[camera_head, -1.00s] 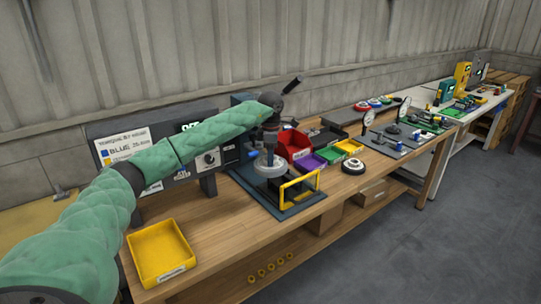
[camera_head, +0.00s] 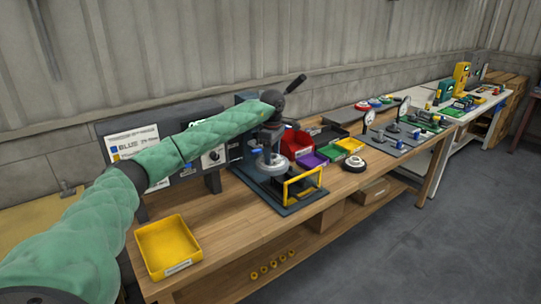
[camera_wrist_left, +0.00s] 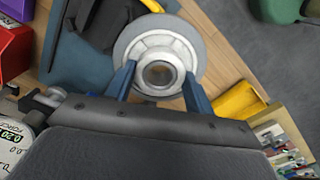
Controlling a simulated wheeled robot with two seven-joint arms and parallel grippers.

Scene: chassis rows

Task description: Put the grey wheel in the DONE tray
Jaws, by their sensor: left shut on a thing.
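The grey wheel (camera_head: 272,166) is over the dark blue fixture in the head view. It also shows in the left wrist view (camera_wrist_left: 203,50), a wide grey rim around a pale hub. My left gripper (camera_wrist_left: 160,80) is shut on its hub, one blue finger on each side. In the head view my left gripper (camera_head: 270,150) is small and partly hidden. Whether the wheel touches the fixture cannot be told. A yellow tray (camera_head: 168,246) lies empty at the bench's near left; its label is too small to read. My right gripper is not in view.
The dark blue fixture (camera_head: 290,206) carries a yellow frame (camera_head: 302,186) and a black lever (camera_head: 290,85). Red, purple, green and yellow bins stand to its right, near a black-and-white wheel (camera_head: 354,163). A display panel (camera_head: 175,190) stands behind. Bench space beside the yellow tray is clear.

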